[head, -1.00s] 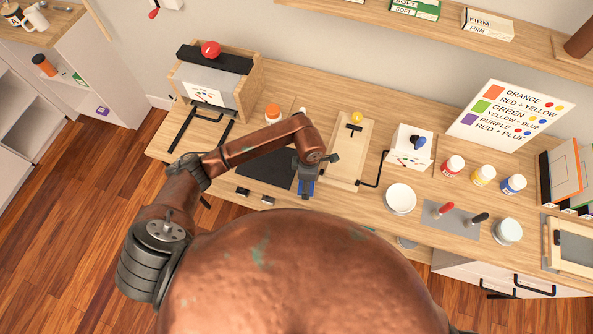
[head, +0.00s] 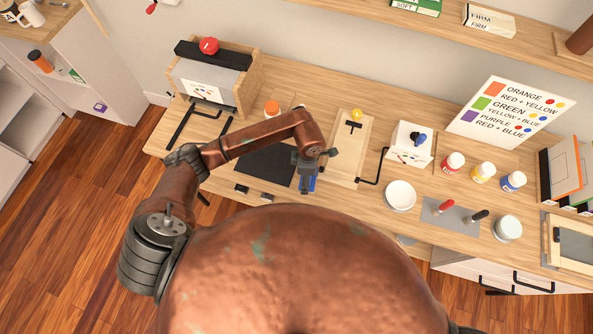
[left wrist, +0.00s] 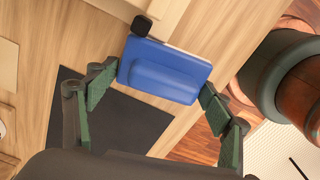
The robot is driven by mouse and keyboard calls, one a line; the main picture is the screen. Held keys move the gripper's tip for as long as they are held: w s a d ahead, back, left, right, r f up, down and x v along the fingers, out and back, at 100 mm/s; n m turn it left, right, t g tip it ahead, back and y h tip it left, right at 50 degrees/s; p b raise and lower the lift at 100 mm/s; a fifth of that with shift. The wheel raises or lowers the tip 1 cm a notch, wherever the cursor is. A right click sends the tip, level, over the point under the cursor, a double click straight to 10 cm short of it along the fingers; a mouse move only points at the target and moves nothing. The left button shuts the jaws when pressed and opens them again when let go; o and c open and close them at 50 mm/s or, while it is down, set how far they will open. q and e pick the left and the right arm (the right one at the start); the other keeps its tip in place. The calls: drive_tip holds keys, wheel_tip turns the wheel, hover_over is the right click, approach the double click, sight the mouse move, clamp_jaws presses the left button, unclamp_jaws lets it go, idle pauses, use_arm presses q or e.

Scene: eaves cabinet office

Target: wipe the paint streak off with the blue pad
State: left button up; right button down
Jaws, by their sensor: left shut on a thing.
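My left gripper (head: 307,170) is shut on the blue pad (head: 309,184), near the front edge of the desk, just right of the dark mat (head: 262,165). In the left wrist view the blue pad (left wrist: 165,72) sits between the green-lined fingers of the gripper (left wrist: 158,92). I cannot tell whether the pad touches the desk top. I cannot make out a paint streak in either view; the arm and pad hide part of the desk. My right gripper is not in view.
A wooden board (head: 352,150) with a black handle lies right of the gripper. A white bowl (head: 400,195), paint jars (head: 483,173) and a grey mat (head: 450,216) stand further right. A box-like wooden stand (head: 215,80) is at back left. Small black pieces (head: 241,189) lie near the front edge.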

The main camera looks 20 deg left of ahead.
use_arm(q)
drive_tip(key=r, duration=0.2)
drive_tip(key=d+r+p, duration=0.1)
drive_tip(key=r, duration=0.1)
drive_tip(key=shift+d+r, duration=0.1)
drive_tip(key=shift+d, duration=0.05)
drive_tip(key=shift+c, duration=0.2)
drive_tip(key=shift+r+p, duration=0.6)
drive_tip(key=shift+p, duration=0.05)
drive_tip(key=shift+a+r+p, duration=0.2)
drive_tip(key=shift+r+p, duration=0.55)
drive_tip(key=shift+r, duration=0.75)
drive_tip(key=shift+a, duration=0.1)
